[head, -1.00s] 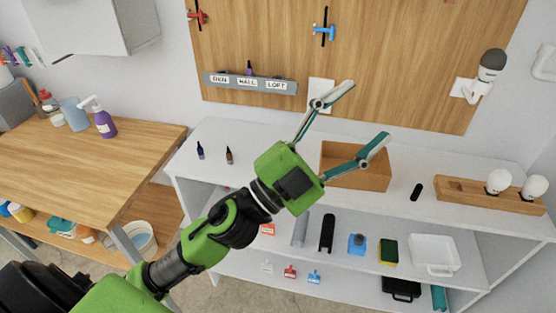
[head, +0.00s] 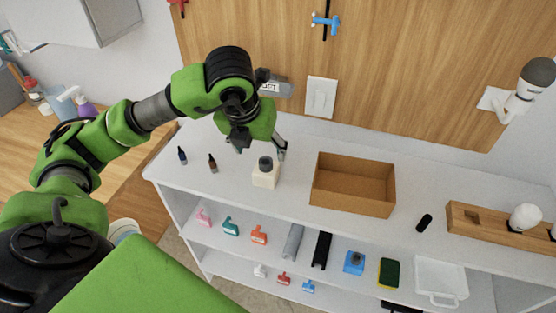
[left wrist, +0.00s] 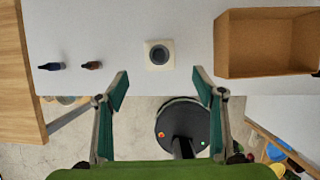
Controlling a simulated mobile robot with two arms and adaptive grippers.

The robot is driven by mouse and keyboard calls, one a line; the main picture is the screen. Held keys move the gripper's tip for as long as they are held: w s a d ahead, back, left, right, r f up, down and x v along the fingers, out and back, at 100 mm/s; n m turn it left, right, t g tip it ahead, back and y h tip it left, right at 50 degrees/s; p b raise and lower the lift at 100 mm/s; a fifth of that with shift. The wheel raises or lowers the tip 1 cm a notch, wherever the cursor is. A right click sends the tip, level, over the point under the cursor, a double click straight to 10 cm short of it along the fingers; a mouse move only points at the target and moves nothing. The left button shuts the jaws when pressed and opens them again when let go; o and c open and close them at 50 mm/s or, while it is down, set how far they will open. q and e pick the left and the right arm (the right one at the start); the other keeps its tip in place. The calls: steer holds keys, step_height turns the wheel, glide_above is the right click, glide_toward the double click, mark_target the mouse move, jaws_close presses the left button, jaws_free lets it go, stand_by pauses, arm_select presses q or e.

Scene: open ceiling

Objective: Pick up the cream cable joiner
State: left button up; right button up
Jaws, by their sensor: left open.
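The cream cable joiner appears to be the cream block with a dark round top (head: 265,179), upright on the white top shelf, left of the open wooden box. In the left wrist view the cream block (left wrist: 151,62) shows from above, near the middle top. My left gripper (head: 260,149) is open and empty, pointing down above and slightly behind the block in the head view. In the left wrist view the open fingers (left wrist: 160,82) are spread wide, with the block lying beyond and between their tips. My right gripper is not in view.
The wooden box (head: 352,206) stands right of the block. Two small dark bottles (head: 182,156) (head: 212,163) stand to its left. A black cylinder (head: 424,222) and a wooden rack (head: 490,227) are farther right. The lower shelves hold several small coloured items.

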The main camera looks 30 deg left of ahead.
mark_target(266, 170)
arm_select(q)
steer(key=x, duration=0.3)
steer(key=s+p+x, duration=0.1)
steer(key=x, duration=0.1)
steer(key=shift+a+f+p, duration=0.25)
steer(key=shift+f+p, duration=0.05)
steer(key=shift+f, duration=0.3)
steer(key=p+x, duration=0.1)
steer(key=x, duration=0.2)
steer(key=shift+w+d+r+p, duration=0.15)
steer(key=shift+w+p, duration=0.1)
steer(key=shift+p, duration=0.15)
steer(key=p+x, duration=0.1)
steer(key=x, duration=0.2)
steer(key=shift+w+f, duration=0.25)
steer(key=shift+f, duration=0.15)
steer(key=c, duration=1.1)
steer(key=shift+c, duration=0.4)
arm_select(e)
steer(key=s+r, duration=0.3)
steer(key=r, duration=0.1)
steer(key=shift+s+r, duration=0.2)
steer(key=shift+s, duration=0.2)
